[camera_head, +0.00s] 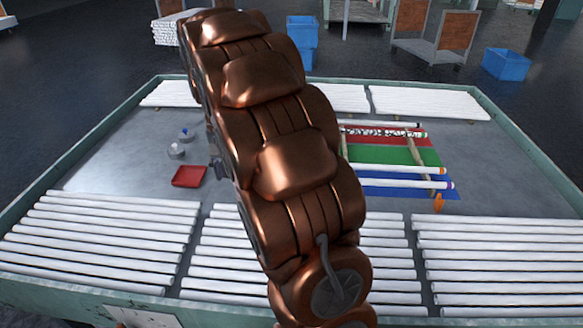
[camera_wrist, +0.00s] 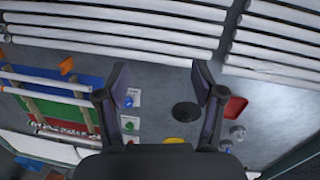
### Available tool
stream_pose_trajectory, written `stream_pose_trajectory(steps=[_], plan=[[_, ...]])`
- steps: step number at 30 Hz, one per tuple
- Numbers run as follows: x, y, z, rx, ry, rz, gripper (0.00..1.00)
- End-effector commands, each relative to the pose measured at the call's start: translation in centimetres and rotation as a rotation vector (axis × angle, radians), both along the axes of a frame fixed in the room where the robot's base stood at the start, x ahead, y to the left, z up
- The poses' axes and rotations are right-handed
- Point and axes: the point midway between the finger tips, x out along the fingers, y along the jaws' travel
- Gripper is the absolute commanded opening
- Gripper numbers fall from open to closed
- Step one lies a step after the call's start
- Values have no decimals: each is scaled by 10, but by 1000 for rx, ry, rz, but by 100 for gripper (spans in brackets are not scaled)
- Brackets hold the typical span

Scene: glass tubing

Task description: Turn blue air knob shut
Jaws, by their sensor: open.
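The blue air knob (camera_wrist: 129,101) is a small blue piece on a white label in the wrist view, right beside the inner side of the left finger. My gripper (camera_wrist: 160,80) is open, with its two dark fingers spread wide and nothing held between them. I cannot tell how high the fingers are above the surface, or whether the left finger touches the knob. The knob's turn position is too small to read. In the head view my arm hides the knob and most of the gripper.
A green knob (camera_wrist: 129,126) on another label is close to the blue one. A black disc (camera_wrist: 186,112), a yellow piece (camera_wrist: 173,140) and a red tray (camera_wrist: 234,107) are nearby. White tubes (camera_head: 95,235) lie in rows along the table's near side. A coloured rack (camera_head: 400,155) stands at right.

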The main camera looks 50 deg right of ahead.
Motion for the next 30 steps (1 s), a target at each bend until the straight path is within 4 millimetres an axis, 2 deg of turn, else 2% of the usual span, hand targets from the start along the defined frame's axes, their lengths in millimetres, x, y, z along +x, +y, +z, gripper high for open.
stream_pose_trajectory(steps=[6,15,22,30], plan=[[39,-50,-13,-17,-10,-120,68],[78,-117,-36,-31,-27,-275,68],[100,-170,-61,-37,-45,-390,68],[112,-229,-96,-32,-65,-525,68]])
